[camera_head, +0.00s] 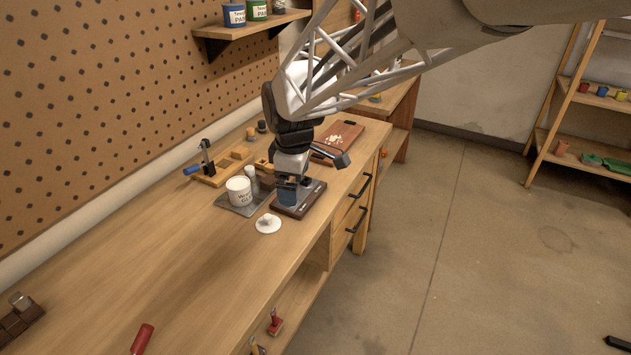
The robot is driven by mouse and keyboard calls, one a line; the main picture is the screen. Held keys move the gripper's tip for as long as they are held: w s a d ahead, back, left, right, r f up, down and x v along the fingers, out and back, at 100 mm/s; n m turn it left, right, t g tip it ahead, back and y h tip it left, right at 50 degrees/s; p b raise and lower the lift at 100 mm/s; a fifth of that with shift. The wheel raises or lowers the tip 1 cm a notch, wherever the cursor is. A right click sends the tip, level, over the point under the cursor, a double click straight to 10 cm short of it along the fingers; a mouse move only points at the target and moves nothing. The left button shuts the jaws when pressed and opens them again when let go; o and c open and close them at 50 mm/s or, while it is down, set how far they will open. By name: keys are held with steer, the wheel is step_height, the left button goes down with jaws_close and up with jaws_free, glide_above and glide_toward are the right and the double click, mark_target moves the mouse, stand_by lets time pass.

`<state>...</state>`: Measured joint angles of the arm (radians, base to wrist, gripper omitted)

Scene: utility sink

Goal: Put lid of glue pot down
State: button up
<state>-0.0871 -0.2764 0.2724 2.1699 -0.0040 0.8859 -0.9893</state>
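The glue pot (239,191) is a white can with dark lettering, upright on a grey mat (246,208) on the workbench. A round white lid with a small knob (268,224) lies on the bare wood in front and to the right of the pot, knob up, apart from it. My gripper (287,190) points down over a dark board, just right of the pot and behind the lid. It does not touch the lid. Its fingertips are small and dark here, and I cannot tell whether they are open or shut. The pot's top is seen at a slant.
The dark board (314,192) lies under my gripper near the bench's front edge. A wooden tray with a clamp-like tool (207,161) and small blocks stand behind. A brown cutting board (340,137) lies further back. The bench (190,265) at front left is largely clear.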

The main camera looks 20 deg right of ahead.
steer(key=s+d+r+m, duration=0.2)
steer(key=s+m, duration=0.4)
steer(key=s, duration=0.5)
steer(key=s+d+r+m+t, duration=0.1)
steer(key=s+d+m, duration=0.1)
steer(key=s+m, duration=0.4)
steer(key=s, duration=0.5)
steer(key=shift+d+r+m+t, duration=0.3)
steer(key=shift+d+r, duration=0.1)
